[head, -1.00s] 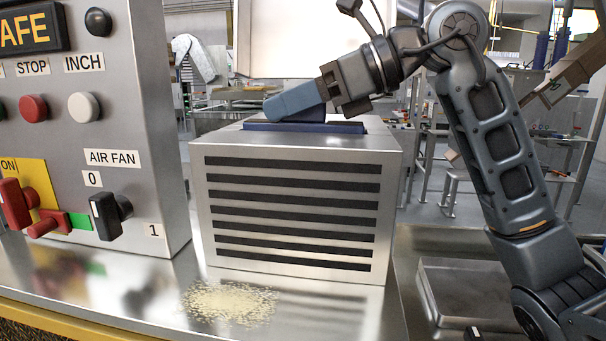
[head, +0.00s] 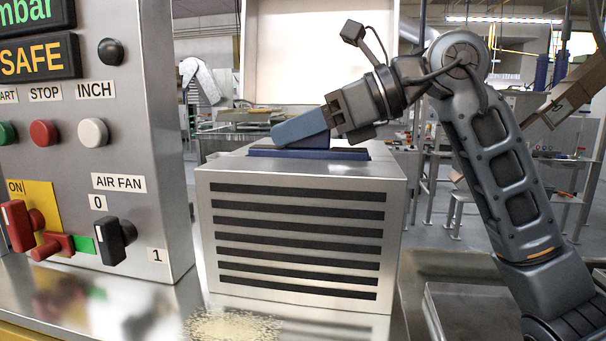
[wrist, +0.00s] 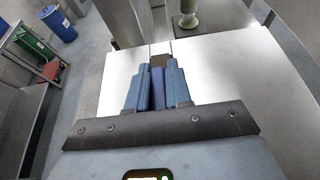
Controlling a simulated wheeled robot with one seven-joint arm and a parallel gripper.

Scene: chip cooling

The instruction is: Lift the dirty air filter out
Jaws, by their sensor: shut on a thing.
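The metal housing (head: 300,187) with dark horizontal slots stands on the steel bench. The blue top of the air filter (head: 345,154) lies in the opening on its upper face; the rest of the filter is hidden inside. My gripper (head: 288,132) reaches in from the right with its blue-grey jaws over the housing. In the wrist view, my gripper (wrist: 156,85) is shut on a darker blue part, the filter's handle (wrist: 157,88), between its fingers. I cannot tell whether the filter is raised at all.
A control panel (head: 110,150) with buttons and rotary switches stands close left of the housing. Pale crumbs (head: 232,326) lie on the bench in front. A shallow metal tray (head: 465,310) is at right, beside my arm.

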